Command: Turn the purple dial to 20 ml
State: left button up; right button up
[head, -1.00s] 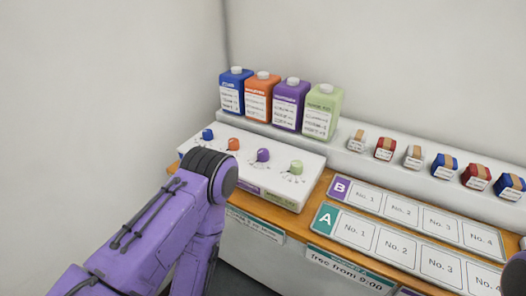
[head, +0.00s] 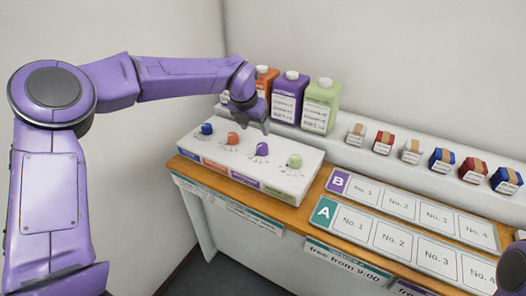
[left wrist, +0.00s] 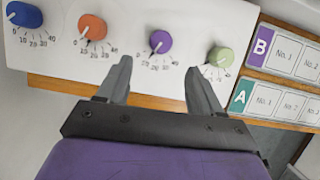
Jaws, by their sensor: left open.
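The purple dial (head: 262,149) is third from the left on the white dial panel (head: 215,155). It also shows in the left wrist view (left wrist: 161,41), its pointer mark toward the lower left, near the low end of its printed scale. My left gripper (head: 257,128) is over the panel, close to the purple dial. In the left wrist view the two fingers (left wrist: 159,67) are apart with nothing between them. The dial appears just beyond the gap between the tips; I cannot tell their height above it. My right gripper is not in view.
Blue (head: 207,129), orange (head: 232,138) and green (head: 294,160) dials flank the purple one. Orange, purple (head: 290,98) and green (head: 321,106) bottles stand behind the panel, close to my left arm. Labelled trays A and B (head: 338,184) lie to the right.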

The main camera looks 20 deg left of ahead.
aim_at(262, 145)
pick_arm(q)
jog(key=p+x, duration=0.3)
jog(key=x, duration=0.7)
jog(key=shift+d, duration=0.1)
